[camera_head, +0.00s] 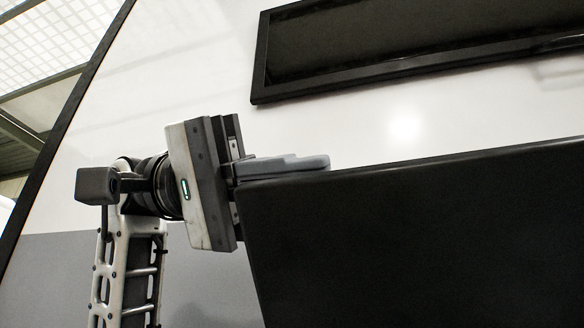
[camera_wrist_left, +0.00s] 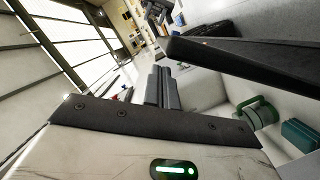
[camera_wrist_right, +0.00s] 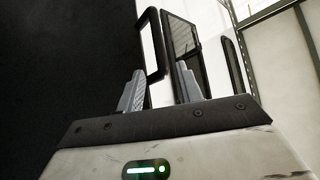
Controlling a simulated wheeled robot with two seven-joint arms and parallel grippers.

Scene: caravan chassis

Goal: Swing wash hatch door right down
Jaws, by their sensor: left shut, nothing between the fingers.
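The wash hatch door (camera_head: 430,235) appears to be the large dark panel at the lower right of the head view, standing out in front of the white wall. Its edge crosses the left wrist view (camera_wrist_left: 245,62) to the right of the fingers. My left gripper (camera_head: 318,162) is shut and empty, its fingers along the door's upper left corner. They also show in the left wrist view (camera_wrist_left: 160,78); I cannot tell whether they touch the door. My right gripper (camera_wrist_right: 160,88) is open and empty, beside a large dark surface on the left; it is outside the head view.
A black-framed window (camera_head: 420,45) is on the white caravan wall (camera_head: 370,125) above the door. Beyond the door edge, the left wrist view shows a grey-green canister (camera_wrist_left: 262,112) and a teal box (camera_wrist_left: 300,134). Open hall floor lies in the left wrist view's background.

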